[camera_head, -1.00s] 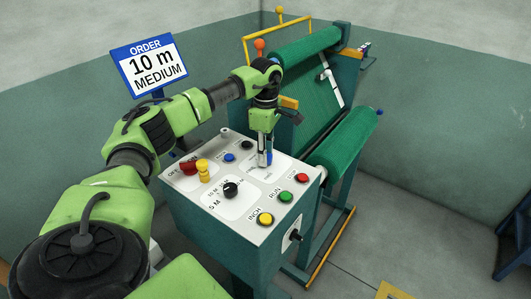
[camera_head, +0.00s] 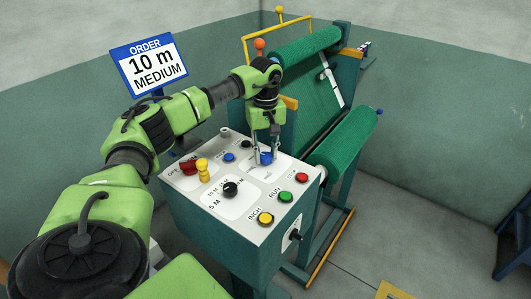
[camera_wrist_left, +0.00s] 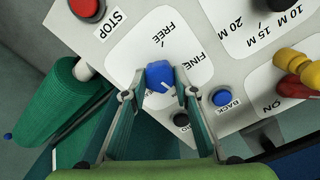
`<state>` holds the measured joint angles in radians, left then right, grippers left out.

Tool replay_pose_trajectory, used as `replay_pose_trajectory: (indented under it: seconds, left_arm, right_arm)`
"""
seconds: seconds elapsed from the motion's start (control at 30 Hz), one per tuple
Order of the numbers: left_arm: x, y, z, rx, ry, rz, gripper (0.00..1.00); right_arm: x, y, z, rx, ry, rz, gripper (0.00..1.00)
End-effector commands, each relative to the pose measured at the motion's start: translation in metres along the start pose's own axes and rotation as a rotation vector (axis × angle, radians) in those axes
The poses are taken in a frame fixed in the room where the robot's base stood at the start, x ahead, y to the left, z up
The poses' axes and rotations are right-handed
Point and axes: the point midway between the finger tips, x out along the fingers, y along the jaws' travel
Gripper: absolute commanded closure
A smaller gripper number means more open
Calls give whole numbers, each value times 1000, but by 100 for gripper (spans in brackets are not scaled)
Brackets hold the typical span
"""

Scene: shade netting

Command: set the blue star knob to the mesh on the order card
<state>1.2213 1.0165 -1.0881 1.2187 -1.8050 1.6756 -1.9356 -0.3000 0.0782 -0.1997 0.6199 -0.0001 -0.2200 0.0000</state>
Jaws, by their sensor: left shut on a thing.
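The order card (camera_head: 148,66) reads "10 m MEDIUM". The blue star knob (camera_head: 267,158) is on the white top of the control box. In the left wrist view the knob (camera_wrist_left: 160,74) sits on a panel labelled "FREE" and "FINE", seen upside down; other labels there are hidden by the gripper. A short white mark shows on the knob, but I cannot tell which label it indicates. My left gripper (camera_head: 264,161) points down over the box, its two fingers shut on the knob from opposite sides. My right gripper is not in view.
Around the knob on the box (camera_head: 246,220) are a black length dial (camera_head: 230,190), a red switch with a yellow knob (camera_head: 203,165), and yellow, green and red buttons. The blue button (camera_wrist_left: 221,97) is close beside the left gripper. Green netting rolls (camera_head: 346,143) stand behind.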

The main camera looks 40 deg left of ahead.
Motion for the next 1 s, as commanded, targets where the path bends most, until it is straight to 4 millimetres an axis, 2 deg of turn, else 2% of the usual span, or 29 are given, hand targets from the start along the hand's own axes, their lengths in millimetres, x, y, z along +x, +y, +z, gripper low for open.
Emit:
replay_pose_trajectory:
  seconds: [0.37, 0.87, 0.9, 0.97, 1.0]
  left_arm:
    - [0, 1, 1, 148, -2, 1, 95]
    - [0, 0, 1, 166, -2, 0, 95]
    - [0, 0, 1, 166, -2, 0, 71]
    - [0, 0, 1, 166, -2, 0, 57]
    - [0, 0, 1, 165, -2, 0, 57]
  right_arm:
    - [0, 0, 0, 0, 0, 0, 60]
    - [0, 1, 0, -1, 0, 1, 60]
    - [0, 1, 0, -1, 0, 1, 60]
    - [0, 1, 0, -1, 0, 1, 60]
    - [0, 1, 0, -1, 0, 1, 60]
